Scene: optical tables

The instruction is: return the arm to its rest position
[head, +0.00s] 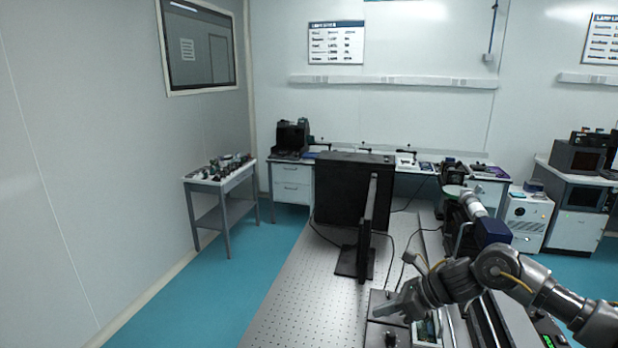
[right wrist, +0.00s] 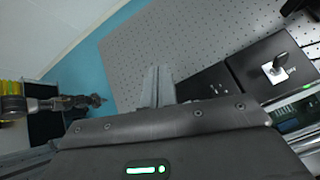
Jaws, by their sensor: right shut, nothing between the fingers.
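My right arm comes in from the lower right in the head view. My left arm is not in the head view. What seems to be my left gripper (right wrist: 92,101) shows small at the left of the right wrist view, too small to tell its jaws.
A black upright panel (head: 367,225) on a flat foot stands on the table beyond the right gripper. A large black box (head: 340,190) is behind it. Dark boxes and equipment crowd the table's right side. The table's left part is bare, with blue floor (head: 215,290) beyond.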

